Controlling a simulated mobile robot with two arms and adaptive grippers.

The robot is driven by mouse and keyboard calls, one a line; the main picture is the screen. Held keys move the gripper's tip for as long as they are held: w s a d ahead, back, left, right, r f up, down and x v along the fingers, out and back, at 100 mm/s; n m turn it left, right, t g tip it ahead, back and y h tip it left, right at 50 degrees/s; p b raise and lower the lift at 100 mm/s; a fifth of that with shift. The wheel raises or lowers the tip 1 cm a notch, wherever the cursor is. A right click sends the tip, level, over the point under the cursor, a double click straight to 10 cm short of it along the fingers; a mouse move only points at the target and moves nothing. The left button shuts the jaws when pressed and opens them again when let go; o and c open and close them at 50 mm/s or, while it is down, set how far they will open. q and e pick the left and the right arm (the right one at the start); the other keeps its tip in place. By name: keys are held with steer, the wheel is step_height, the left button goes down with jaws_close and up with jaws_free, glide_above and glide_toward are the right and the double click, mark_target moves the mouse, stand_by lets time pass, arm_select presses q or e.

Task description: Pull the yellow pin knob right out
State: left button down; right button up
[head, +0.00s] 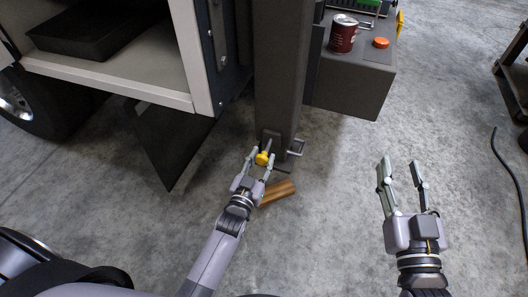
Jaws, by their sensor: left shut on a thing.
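The yellow pin knob (262,158) sits low on the front of the dark upright post (280,80), near the floor. My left gripper (262,156) is at the knob, with one finger on each side of it, and is shut on it. The fingers hide part of the knob, and I cannot tell how far the pin is out of the post. My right gripper (400,165) is open and empty above the bare floor at the right.
A wooden block (278,192) lies on the floor beside my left gripper. A small metal bracket (296,147) sticks out right of the post's foot. A grey box (350,82) carries a red can (343,33) and an orange cap (381,43). A black cable (507,170) lies far right.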

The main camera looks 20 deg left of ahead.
arm_select(q)
steer(key=shift+s+f, duration=0.15)
steer(key=shift+s, duration=0.1)
arm_select(e)
steer(key=shift+w+d+f+g, duration=0.15)
steer(key=shift+f+g, duration=0.25)
steer(key=shift+f, duration=0.45)
arm_select(q)
steer(key=c, duration=1.6)
jaws_free()
steer(key=o, duration=0.3)
steer(key=shift+s+a, duration=0.1)
steer(key=shift+s, duration=0.05)
steer(key=shift+o, duration=1)
arm_select(e)
steer(key=shift+r, duration=0.1)
